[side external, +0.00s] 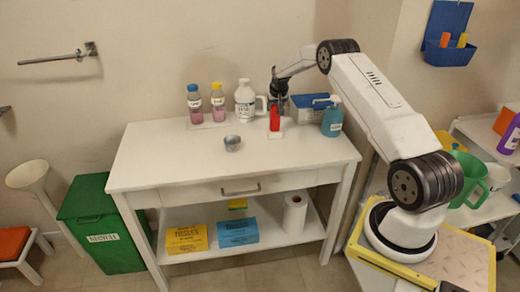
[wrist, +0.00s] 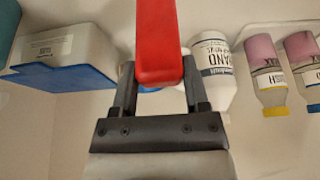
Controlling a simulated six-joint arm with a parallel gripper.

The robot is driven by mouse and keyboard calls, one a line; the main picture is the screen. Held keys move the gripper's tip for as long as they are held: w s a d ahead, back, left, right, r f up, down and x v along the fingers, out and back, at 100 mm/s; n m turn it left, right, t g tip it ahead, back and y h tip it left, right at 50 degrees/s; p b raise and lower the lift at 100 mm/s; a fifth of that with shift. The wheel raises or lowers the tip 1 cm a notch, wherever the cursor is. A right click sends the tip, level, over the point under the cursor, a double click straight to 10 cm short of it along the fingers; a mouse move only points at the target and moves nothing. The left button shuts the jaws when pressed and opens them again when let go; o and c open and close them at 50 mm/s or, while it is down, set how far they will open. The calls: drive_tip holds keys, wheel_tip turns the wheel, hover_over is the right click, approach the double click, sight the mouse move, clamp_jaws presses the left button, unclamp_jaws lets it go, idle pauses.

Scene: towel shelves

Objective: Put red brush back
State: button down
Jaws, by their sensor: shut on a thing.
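The red brush (side external: 274,118) is upright over the white table, among the bottles and the blue box. A small pale patch shows at its lower end; I cannot tell whether it touches the tabletop. My gripper (side external: 279,97) reaches down from above and is shut on the brush. In the wrist view the brush's red handle (wrist: 158,45) lies between my two fingers (wrist: 157,80), and its far end runs out of the picture.
A white jug (side external: 245,102) stands left of the brush, with two pink bottles (side external: 217,102) beyond. A blue-and-white box (side external: 310,109) and teal spray bottle (side external: 332,120) stand right. The table's front (side external: 190,170) is clear.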

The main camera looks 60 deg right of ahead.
drive_tip(key=shift+c, duration=0.5)
unclamp_jaws()
drive_tip(key=shift+r, duration=0.1)
drive_tip(key=v, duration=1.2)
drive_tip(key=s+a+n+y, duration=0.1)
drive_tip(key=s+a+n, duration=0.15)
drive_tip(key=a, duration=0.95)
drive_tip(key=s+a+n+y, duration=0.1)
drive_tip(key=s+a+n, duration=0.15)
drive_tip(key=a, duration=0.95)
drive_tip(key=s+a+f+n+y, duration=0.1)
drive_tip(key=s+a+n, duration=0.3)
drive_tip(key=s+a, duration=1)
drive_tip(key=s+f, duration=0.1)
drive_tip(key=s, duration=0.2)
drive_tip(key=shift+a+f+g, duration=0.15)
drive_tip(key=shift+f+g, duration=0.15)
drive_tip(key=shift+f, duration=0.05)
